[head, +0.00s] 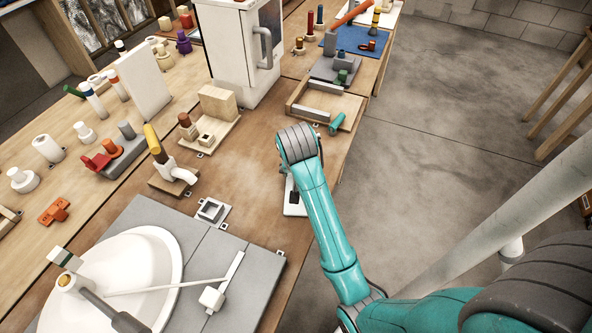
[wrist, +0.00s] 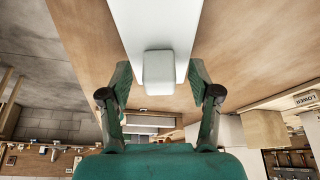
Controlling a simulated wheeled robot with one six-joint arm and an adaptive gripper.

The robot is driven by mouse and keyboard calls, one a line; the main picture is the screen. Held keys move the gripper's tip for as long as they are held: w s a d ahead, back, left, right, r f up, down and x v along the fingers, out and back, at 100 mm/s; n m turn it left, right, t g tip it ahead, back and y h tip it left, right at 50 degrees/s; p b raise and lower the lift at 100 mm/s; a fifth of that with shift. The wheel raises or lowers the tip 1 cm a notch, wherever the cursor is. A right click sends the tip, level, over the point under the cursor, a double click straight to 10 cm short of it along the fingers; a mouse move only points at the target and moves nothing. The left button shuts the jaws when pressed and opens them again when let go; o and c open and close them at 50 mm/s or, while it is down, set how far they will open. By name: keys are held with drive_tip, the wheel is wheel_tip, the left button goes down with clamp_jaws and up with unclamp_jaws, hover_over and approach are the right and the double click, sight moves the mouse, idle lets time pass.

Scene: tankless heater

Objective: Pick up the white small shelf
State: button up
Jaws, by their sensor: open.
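The white small shelf (wrist: 153,25) appears to be the long flat white piece in the wrist view, with a raised rounded block (wrist: 158,72) at its near end. It lies over the brown wooden bench. My gripper (wrist: 160,75) is open, with one finger on each side of the block and gaps visible on both sides. I cannot tell the height of the fingertips against it. In the head view a white piece (head: 294,209) shows on the bench beside my arm, partly hidden by it. My gripper is mostly hidden there behind my arm.
A white cabinet (head: 238,60) with a grey handle stands behind. A shallow wooden tray (head: 298,111) lies beyond my arm. A grey board (head: 254,274) with a white basin (head: 150,255) is at front left. The bench's right edge drops to clear concrete floor (head: 450,130).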

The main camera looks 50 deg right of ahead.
drive_tip(key=shift+f, duration=0.15)
drive_tip(key=shift+d, duration=0.1)
clamp_jaws()
